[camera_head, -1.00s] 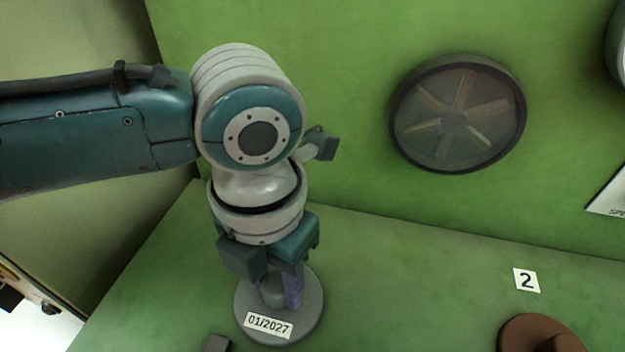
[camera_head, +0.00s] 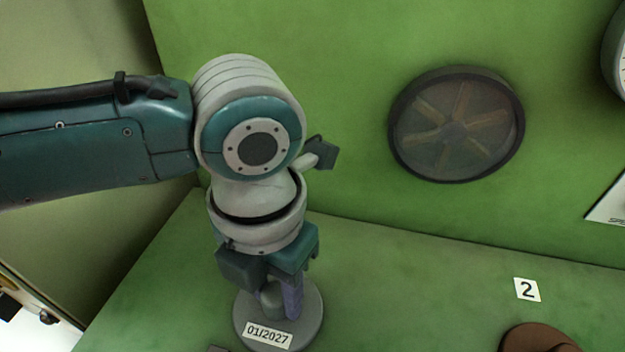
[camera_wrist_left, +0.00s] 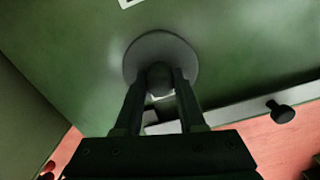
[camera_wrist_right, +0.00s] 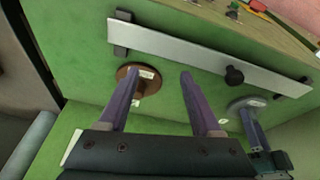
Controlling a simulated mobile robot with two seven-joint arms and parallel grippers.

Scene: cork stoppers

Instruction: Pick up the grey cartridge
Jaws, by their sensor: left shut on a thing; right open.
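The grey cartridge (camera_head: 313,314) is a flat round disc with a knob on top and a white "01/2027" label. It is on the green surface at the lower middle-left of the head view. My left gripper (camera_head: 279,302) comes down on it from above, with its fingers shut on the knob. In the left wrist view the knob (camera_wrist_left: 158,78) sits between the two fingertips, with the cartridge disc (camera_wrist_left: 150,45) around it. My right gripper (camera_wrist_right: 159,72) is open and empty in the right wrist view; the head view does not show it.
A brown round disc with a knob (camera_head: 535,338) stands at the lower right, near a "2" label (camera_head: 527,290). A round fan vent (camera_head: 456,124) is on the green back wall. A pale rail (camera_wrist_right: 205,55) with a black knob runs along the front edge. Green surface between the discs is clear.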

